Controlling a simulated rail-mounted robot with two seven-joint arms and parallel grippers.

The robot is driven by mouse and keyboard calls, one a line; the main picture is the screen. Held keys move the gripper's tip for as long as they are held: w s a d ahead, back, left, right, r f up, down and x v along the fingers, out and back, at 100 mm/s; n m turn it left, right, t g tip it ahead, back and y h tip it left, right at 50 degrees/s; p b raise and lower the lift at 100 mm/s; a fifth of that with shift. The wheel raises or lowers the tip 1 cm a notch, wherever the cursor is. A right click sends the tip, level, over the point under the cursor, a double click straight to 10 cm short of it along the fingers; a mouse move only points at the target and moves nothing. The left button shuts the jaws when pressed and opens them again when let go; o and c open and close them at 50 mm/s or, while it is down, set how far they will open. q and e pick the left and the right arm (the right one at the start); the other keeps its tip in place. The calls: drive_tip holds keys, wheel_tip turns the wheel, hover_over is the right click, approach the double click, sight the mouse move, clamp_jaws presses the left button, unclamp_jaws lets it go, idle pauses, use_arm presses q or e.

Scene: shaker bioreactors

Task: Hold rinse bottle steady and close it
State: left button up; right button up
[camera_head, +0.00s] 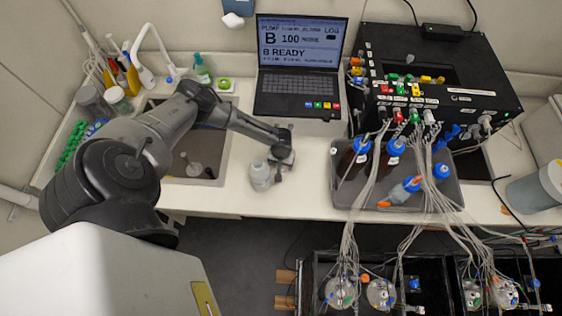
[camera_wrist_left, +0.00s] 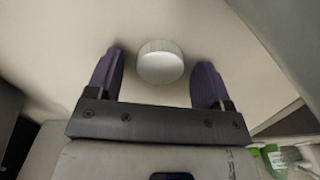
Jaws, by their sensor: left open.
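A small pale bottle (camera_head: 262,178) stands upright on the white counter, left of the laptop's front corner. Its top is too small to tell whether it is open or closed. My left gripper (camera_head: 283,167) is just right of the bottle, low over the counter. In the left wrist view its two dark purple fingers (camera_wrist_left: 160,85) are spread apart. A round white cap-like piece (camera_wrist_left: 160,65) shows between the fingertips, with a gap on each side. I cannot tell whether it sits on a bottle or on the counter. My right gripper is not in view.
A laptop (camera_head: 298,90) stands behind the gripper. The sink (camera_head: 200,165) is to the left. A grey tub (camera_head: 405,205) with blue-capped bottles and many tubes stands to the right. The counter's front edge is close. Free counter (camera_head: 305,195) lies between bottle and tub.

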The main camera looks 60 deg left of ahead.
use_arm(q)
drive_tip(key=c, duration=1)
drive_tip(key=shift+r, duration=0.1)
drive_tip(key=shift+r, duration=0.5)
wheel_tip(320, 180, up, 3)
drive_tip(key=shift+f, duration=0.1)
drive_tip(key=w+d+r, duration=0.1)
drive_tip(key=d+r, duration=0.1)
drive_tip(key=d, duration=0.1)
drive_tip(key=w+d+r+b, duration=0.1)
drive_tip(key=d+r, duration=0.1)
drive_tip(key=d, duration=0.2)
drive_tip(key=w+d+r, duration=0.2)
drive_tip(key=d+r, duration=0.1)
drive_tip(key=d, duration=0.1)
drive_tip(key=shift+b, duration=0.3)
